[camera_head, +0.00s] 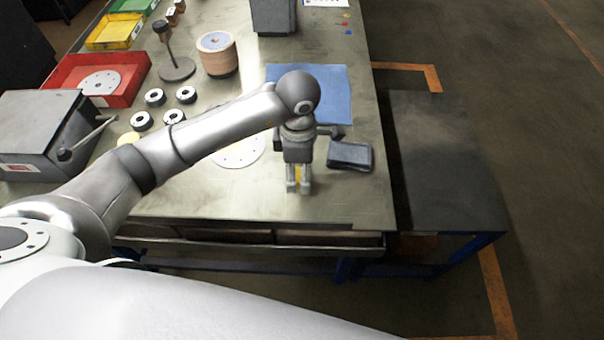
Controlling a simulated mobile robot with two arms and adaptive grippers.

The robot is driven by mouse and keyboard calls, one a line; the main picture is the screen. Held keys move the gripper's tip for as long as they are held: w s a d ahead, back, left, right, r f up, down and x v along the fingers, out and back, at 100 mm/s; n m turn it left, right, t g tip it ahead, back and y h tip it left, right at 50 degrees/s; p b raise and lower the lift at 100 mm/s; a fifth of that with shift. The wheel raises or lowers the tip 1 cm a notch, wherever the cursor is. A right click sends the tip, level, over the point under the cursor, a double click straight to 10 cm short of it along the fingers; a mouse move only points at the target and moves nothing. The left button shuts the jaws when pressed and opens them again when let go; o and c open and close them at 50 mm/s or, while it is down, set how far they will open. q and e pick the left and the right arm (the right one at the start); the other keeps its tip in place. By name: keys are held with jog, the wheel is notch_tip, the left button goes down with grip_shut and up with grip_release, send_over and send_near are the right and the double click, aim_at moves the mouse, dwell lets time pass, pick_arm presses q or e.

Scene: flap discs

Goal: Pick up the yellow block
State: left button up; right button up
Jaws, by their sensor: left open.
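The yellow block (299,174) shows as a small yellow patch between the fingers of my left gripper (298,186), near the front of the metal workbench (215,205). Most of the block is hidden by the fingers. The left gripper points down, open, with one finger on each side of the block. I cannot tell whether the fingers touch it. My right gripper is not in view.
A dark block (350,156) lies close to the right of the gripper, and a blue mat (337,88) lies behind it. A white disc (240,152) lies to the left. A grey box (40,128) and a red tray (62,75) stand at the left.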

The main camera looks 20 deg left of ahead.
pick_arm(q)
jog(key=shift+f, duration=1.2)
jog(key=shift+c, duration=0.9)
jog(key=c, duration=0.8)
jog(key=shift+o, duration=0.2)
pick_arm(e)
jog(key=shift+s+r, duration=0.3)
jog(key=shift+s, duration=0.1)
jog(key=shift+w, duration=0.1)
pick_arm(q)
jog(key=shift+w+r, duration=0.1)
jog(key=shift+r, duration=0.05)
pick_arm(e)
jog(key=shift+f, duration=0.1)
